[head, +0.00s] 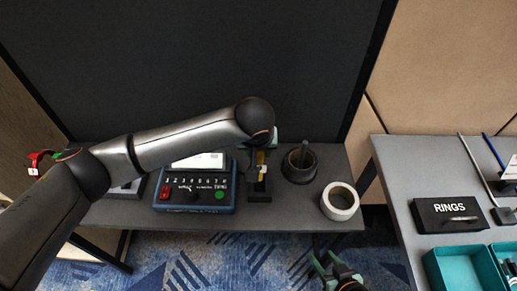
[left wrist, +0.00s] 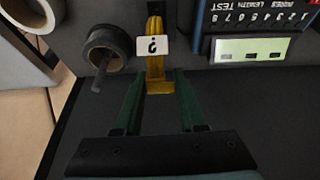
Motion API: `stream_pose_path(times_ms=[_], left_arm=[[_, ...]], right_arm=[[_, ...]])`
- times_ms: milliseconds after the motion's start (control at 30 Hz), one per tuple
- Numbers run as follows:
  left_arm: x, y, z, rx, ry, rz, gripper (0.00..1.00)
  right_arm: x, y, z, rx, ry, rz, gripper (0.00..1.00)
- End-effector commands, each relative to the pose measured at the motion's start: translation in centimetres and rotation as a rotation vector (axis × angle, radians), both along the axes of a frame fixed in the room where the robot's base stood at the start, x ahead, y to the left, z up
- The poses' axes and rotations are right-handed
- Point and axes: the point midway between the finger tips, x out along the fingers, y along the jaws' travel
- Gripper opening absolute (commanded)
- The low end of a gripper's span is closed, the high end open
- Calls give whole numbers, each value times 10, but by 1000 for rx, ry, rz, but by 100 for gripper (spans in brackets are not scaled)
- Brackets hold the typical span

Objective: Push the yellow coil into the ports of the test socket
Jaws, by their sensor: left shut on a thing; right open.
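The yellow coil (head: 261,158) shows as a narrow yellow strip under my left arm's end. In the left wrist view the yellow coil (left wrist: 156,68) carries a white tag (left wrist: 153,45) with a dark mark. My left gripper (left wrist: 158,80) has its green fingers on both sides of the coil's end and is shut on it. A small black block (head: 258,190), apparently the test socket, stands below the coil in the head view; its ports cannot be made out. My right gripper (head: 335,270) is open and empty, in front of the table.
A blue tester (head: 212,207) with a row of numbers stands just left of the black block. Another table holds a RINGS box (head: 448,214) and a teal tray (head: 450,254).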

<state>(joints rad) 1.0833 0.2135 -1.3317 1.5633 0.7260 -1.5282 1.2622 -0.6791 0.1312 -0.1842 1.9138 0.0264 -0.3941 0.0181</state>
Motion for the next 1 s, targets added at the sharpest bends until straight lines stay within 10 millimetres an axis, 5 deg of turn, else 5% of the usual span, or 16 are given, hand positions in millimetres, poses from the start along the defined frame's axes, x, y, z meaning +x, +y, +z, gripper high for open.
stream_pose_path(times_ms=[1000], left_arm=[[0,0,-10,0,-1,0,0]], right_arm=[[0,0,3,0,0,0,50]])
